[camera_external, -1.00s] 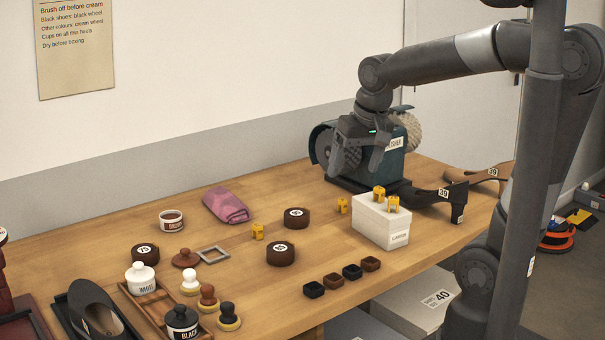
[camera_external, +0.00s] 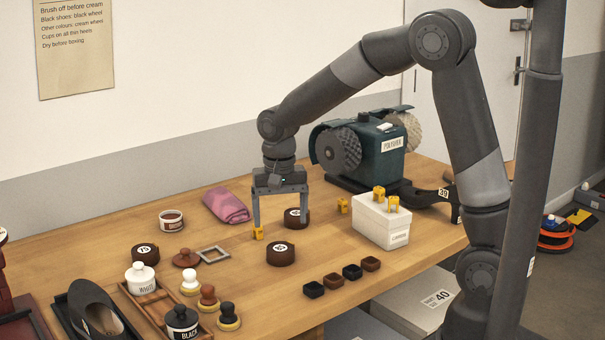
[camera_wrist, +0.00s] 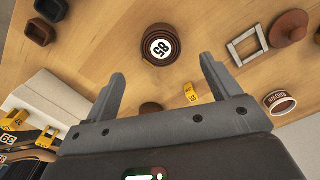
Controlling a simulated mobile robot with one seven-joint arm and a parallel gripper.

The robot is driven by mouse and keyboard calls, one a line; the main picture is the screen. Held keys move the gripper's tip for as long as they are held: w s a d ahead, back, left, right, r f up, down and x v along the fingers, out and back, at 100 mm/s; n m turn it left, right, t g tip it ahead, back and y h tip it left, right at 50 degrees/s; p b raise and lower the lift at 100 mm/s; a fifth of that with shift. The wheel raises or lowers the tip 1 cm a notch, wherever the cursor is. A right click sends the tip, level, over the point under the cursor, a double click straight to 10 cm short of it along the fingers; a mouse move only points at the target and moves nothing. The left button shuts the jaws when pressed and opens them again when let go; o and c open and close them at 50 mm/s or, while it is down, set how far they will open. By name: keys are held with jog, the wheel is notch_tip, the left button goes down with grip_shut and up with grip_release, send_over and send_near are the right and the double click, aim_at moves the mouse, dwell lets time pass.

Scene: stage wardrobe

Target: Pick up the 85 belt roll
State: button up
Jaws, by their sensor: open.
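The 85 belt roll (camera_external: 281,257) is a dark brown coil with a white number disc, lying flat on the table. In the wrist view the same roll (camera_wrist: 160,45) shows its 85 upside down, just beyond the fingertips. My gripper (camera_external: 281,226) is open and empty, pointing down behind the roll as the external camera sees it. In the wrist view my gripper's fingers (camera_wrist: 162,72) are spread wide, with the roll ahead of the gap and not between them. A second brown roll (camera_external: 295,217) stands by the right finger, partly covered by it.
A yellow block (camera_external: 258,233) is by the left finger. A third roll (camera_external: 145,254) lies at left, near a grey square frame (camera_external: 214,254). Several small dark cups (camera_external: 352,271) line the front. A white box (camera_external: 381,222) and the polisher (camera_external: 375,155) stand right. Bare wood surrounds the 85 roll.

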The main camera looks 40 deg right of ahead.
aim_at(280, 248)
notch_tip(280, 248, down, 8)
jog(key=shift+w+r, duration=0.1)
jog(key=shift+w, duration=0.05)
dwell(0.3)
jog(key=c, duration=1.1)
jog(key=shift+r, duration=0.1)
